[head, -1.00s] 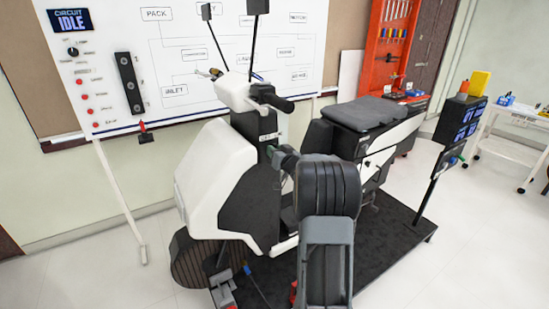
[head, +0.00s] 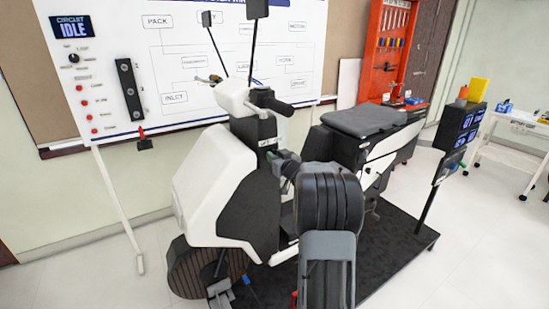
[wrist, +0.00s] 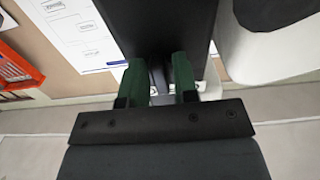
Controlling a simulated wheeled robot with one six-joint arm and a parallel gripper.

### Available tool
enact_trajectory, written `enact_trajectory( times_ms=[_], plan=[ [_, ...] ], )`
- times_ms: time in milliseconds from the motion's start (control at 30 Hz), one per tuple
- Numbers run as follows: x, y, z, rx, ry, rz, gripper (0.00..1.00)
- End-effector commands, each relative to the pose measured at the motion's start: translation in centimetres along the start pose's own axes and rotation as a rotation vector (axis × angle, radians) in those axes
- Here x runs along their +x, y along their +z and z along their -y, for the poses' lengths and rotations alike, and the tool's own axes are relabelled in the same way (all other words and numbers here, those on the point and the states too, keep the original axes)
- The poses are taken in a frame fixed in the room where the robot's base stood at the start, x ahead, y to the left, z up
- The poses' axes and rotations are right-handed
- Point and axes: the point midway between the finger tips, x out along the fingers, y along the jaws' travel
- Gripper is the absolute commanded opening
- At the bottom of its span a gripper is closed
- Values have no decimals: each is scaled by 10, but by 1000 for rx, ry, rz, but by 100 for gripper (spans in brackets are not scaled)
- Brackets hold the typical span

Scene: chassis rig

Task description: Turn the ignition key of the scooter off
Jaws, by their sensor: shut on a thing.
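The white and black scooter (head: 240,205) stands on a dark platform, its handlebar (head: 268,101) at the top. My gripper (head: 268,156) is at the front of its dark steering column, just below a small pale label. In the wrist view, the two green fingers of my gripper (wrist: 160,80) point at the dark column (wrist: 160,22), with a narrow dark gap between them. They are shut on the ignition key, which is mostly hidden between the fingers. I cannot tell the key's angle.
A whiteboard panel (head: 175,60) with a display reading "CIRCUIT IDLE" (head: 73,27) stands behind the scooter. The black seat (head: 358,120) is to the right of the column. A red tool board (head: 392,45) and white bench (head: 510,125) are further right. Floor at left is clear.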

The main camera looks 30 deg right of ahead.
Motion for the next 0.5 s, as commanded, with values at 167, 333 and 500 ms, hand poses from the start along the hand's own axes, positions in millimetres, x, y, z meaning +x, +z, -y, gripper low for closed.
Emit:
enact_trajectory(
  times_ms=[167, 333, 500],
  plan=[
    [0, 0, 0, 0, 0, 0, 40],
    [0, 0, 0, 0, 0, 0, 40],
    [-5, 0, 0, 0, 1, -1, 40]
  ],
)
